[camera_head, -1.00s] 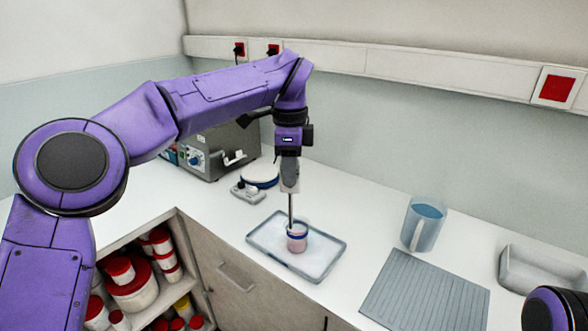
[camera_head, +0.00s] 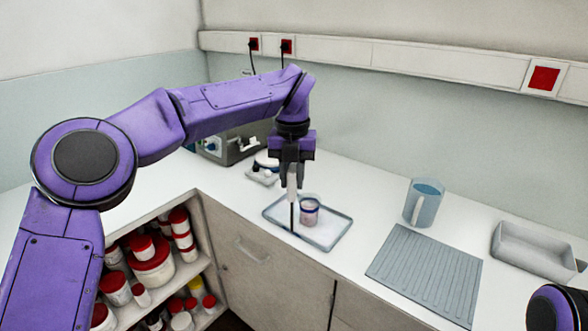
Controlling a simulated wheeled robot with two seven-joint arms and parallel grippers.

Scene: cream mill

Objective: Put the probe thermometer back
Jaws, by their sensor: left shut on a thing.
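My left gripper (camera_head: 292,166) points down and is shut on the probe thermometer (camera_head: 292,186). The thermometer hangs upright, with a pale handle and a thin dark stem whose lower end shows against the tray's left part. A small cup (camera_head: 309,213) with a blue band and pinkish contents stands on the shallow grey tray (camera_head: 335,241), just right of the stem. The stem appears beside the cup, not in it. I cannot tell whether its tip touches the tray. My right gripper is out of view.
A small white device with a round top (camera_head: 263,176) and a grey machine (camera_head: 236,143) stand behind left. A blue jug (camera_head: 424,203), a ribbed grey mat (camera_head: 425,273) and an open bin (camera_head: 535,252) are to the right. Red-lidded tubs (camera_head: 150,266) fill the shelf below.

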